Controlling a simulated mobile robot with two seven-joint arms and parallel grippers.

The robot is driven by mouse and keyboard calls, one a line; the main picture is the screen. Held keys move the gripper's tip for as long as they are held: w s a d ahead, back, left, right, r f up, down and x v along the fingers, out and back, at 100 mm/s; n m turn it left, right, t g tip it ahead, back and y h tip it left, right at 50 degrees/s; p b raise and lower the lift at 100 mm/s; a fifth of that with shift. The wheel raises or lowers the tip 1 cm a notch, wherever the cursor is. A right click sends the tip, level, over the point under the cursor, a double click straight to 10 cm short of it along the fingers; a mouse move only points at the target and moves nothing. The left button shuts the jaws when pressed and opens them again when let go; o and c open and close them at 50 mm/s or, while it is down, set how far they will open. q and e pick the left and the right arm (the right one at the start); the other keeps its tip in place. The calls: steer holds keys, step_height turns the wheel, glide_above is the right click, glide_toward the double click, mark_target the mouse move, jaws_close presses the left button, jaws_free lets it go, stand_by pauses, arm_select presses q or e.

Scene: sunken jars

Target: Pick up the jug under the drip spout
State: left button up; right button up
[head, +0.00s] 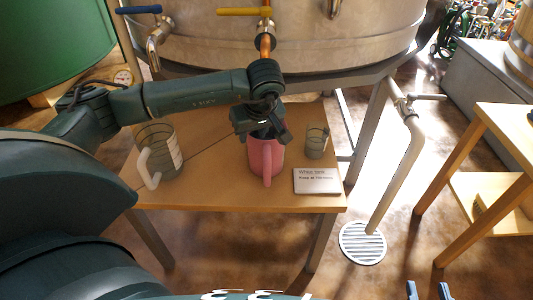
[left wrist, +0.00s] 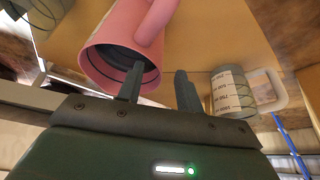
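The pink jug (head: 266,158) stands on the small wooden table, below the copper drip spout (head: 266,44) with the yellow handle. Its handle faces the front of the table. In the left wrist view the pink jug (left wrist: 125,42) shows its open mouth and dark inside. My left gripper (head: 262,135) is over the jug's top and hides part of its rim. In the left wrist view the left gripper (left wrist: 158,80) has its fingers apart; one overlaps the jug's mouth, the other is beside it. Contact cannot be told. My right gripper (head: 428,291) is open and empty at the bottom edge.
A clear measuring jug (head: 168,150) stands left on the table (head: 215,195), a small glass beaker (head: 316,142) right. A label card (head: 317,181) lies at the front right. A large steel tank (head: 340,40) is behind. A drain pipe (head: 400,170) descends to a floor grate (head: 362,243).

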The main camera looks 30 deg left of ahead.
mark_target(251, 135)
arm_select(q)
steer(key=shift+a+b+x, duration=0.2)
steer(key=shift+b+x, duration=0.65)
steer(key=shift+x, duration=1.85)
steer(key=shift+w+r, duration=0.1)
arm_select(e)
steer(key=shift+a+n+t+y, duration=0.3)
steer(key=shift+t+y, duration=0.1)
steer(key=shift+t, duration=0.2)
arm_select(q)
steer(key=shift+c, duration=0.4)
jaws_close()
